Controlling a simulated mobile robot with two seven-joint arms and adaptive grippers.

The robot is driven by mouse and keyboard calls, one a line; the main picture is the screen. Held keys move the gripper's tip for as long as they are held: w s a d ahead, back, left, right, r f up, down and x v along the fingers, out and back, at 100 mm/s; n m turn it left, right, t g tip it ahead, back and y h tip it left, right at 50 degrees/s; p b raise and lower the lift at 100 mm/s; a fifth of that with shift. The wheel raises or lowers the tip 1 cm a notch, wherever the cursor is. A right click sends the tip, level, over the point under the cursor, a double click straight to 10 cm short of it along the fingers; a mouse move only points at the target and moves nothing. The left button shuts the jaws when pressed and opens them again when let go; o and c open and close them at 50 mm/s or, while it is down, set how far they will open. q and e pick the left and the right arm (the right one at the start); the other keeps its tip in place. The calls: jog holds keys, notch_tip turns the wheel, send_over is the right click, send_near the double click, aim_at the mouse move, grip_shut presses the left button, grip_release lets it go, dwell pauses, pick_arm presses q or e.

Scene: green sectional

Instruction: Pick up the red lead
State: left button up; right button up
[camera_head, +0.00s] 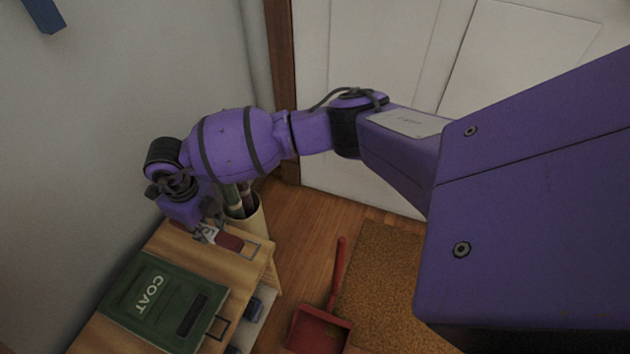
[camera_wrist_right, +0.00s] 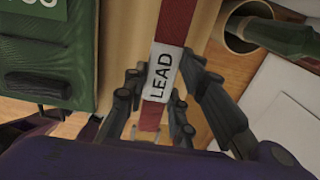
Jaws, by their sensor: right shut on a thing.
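The red lead (camera_head: 229,241) lies on the wooden bench top at its far end, near the wall. In the right wrist view the lead (camera_wrist_right: 178,22) is a flat dark red strap with a white tag reading LEAD (camera_wrist_right: 160,74). My right gripper (camera_head: 207,228) is down at the lead, and its fingers stand on both sides of the tag. In the right wrist view the right gripper (camera_wrist_right: 160,82) is shut on the lead at the tag. The wrist hides part of the lead in the head view. My left gripper is not in view.
A green folded item marked COAT (camera_head: 158,301) lies on the wooden bench (camera_head: 256,272), left of the lead. A cream holder (camera_head: 250,222) with umbrellas stands close behind the gripper. A red dustpan (camera_head: 318,331) lies on the floor beside a brown mat (camera_head: 385,290). A white door (camera_head: 375,60) is behind.

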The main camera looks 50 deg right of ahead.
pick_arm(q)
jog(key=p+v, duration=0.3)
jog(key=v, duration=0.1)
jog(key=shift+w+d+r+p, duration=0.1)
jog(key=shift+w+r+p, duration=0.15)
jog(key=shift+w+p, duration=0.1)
pick_arm(e)
jog(key=s+r, duration=0.8)
jog(key=s, duration=0.5)
jog(key=shift+a+r, duration=0.3)
jog(key=shift+a, duration=0.05)
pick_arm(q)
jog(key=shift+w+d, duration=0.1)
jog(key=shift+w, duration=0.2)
